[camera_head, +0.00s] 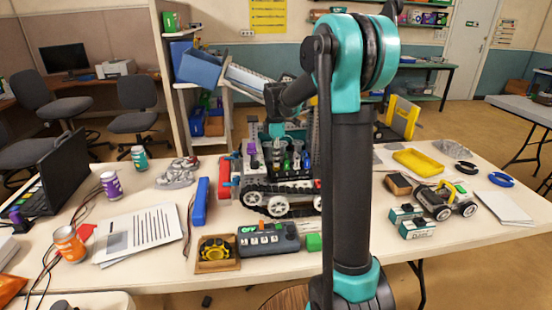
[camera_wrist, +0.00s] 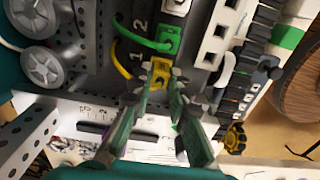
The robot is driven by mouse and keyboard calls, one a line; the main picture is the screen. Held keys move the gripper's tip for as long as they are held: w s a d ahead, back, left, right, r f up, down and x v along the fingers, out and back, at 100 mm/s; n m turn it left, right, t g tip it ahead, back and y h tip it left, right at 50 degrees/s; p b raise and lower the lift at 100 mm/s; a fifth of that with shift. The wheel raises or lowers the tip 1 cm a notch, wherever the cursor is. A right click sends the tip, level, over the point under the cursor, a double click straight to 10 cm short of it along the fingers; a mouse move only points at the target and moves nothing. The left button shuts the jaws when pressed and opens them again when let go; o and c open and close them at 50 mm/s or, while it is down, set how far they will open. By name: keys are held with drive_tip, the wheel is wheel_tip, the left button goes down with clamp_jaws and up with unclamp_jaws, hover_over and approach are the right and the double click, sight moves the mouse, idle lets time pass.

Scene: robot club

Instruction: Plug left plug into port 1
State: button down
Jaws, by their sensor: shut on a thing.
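In the wrist view my gripper (camera_wrist: 165,80) has its two fingertips closed around a yellow plug (camera_wrist: 159,70). A yellow cable (camera_wrist: 121,62) curves from the plug toward the left. The plug is beside the printed "1" on the dark panel (camera_wrist: 108,38). The port face under it is hidden, so I cannot tell how deep it sits. A green plug (camera_wrist: 168,40) with a green cable sits above it, beside the printed "2". In the head view the tracked robot (camera_head: 282,198) stands mid-table, and my arm hides part of it.
A grey switch box (camera_head: 268,240), a yellow gear in a wooden tray (camera_head: 217,266) and a blue bar (camera_head: 201,203) lie near the tracked robot. A small wheeled car (camera_head: 445,200) and a yellow tray (camera_head: 417,162) are at right. Cans and papers are at left.

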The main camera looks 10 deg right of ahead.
drive_tip(key=shift+f, duration=0.25)
idle(0.7)
drive_tip(key=c, duration=1.4)
unclamp_jaws()
drive_tip(key=shift+o, duration=0.2)
drive_tip(key=shift+r, duration=3)
